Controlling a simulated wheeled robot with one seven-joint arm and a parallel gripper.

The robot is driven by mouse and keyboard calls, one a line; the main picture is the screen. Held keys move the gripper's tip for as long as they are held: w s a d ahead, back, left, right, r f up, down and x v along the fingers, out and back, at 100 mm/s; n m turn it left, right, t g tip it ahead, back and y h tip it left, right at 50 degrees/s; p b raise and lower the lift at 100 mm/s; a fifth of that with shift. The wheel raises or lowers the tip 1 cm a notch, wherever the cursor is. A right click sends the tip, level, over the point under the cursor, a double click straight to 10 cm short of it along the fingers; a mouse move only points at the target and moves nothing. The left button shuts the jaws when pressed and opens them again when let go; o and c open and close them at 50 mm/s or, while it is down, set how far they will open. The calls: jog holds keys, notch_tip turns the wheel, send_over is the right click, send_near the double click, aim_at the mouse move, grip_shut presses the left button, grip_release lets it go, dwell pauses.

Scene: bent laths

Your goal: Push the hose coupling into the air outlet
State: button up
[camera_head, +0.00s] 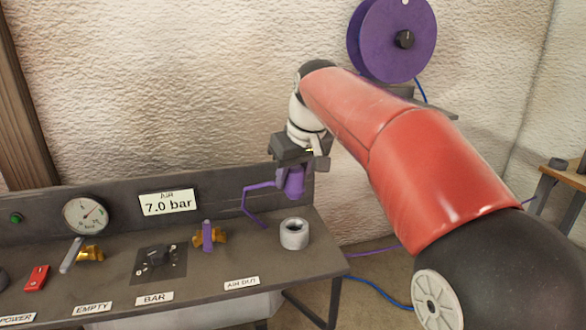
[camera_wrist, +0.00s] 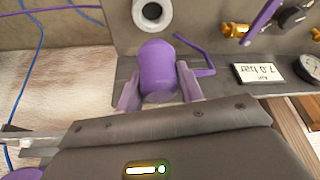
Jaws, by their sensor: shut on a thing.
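The purple hose coupling (camera_head: 292,182) is held in my gripper (camera_head: 303,168), above the back right part of the bench. In the wrist view the coupling (camera_wrist: 158,66) sits between the two fingers of my gripper (camera_wrist: 159,90). The air outlet (camera_head: 294,234) is a grey ring-shaped socket with a dark hole, standing on the bench behind the AIR OUT label. It also shows in the wrist view (camera_wrist: 152,12), just beyond the coupling and cut by the top edge. The coupling is apart from the outlet in the head view.
A brass valve with a purple lever (camera_head: 208,237) stands left of the outlet. A bent purple piece (camera_head: 252,204) lies between coupling and bench top. A black regulator knob (camera_head: 158,256), a gauge (camera_head: 85,215) and a "7.0 bar" sign (camera_head: 167,202) are further left. A purple hose reel (camera_head: 392,38) hangs behind.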

jog(key=b, duration=0.5)
send_over(290, 220)
jog(key=s, duration=0.1)
jog(key=shift+s+d+f, duration=0.1)
jog(key=shift+d+f, duration=0.1)
jog(key=shift+f, duration=1.15)
jog(key=shift+d+f, duration=0.15)
jog(key=shift+f, duration=1.2)
jog(key=shift+f+b, duration=0.4)
jog(key=shift+f, duration=0.25)
jog(key=shift+f, duration=1)
jog(key=o, duration=1.5)
jog(key=shift+r, duration=0.1)
jog(key=shift+r+p, duration=3.55)
jog(key=shift+r, duration=0.1)
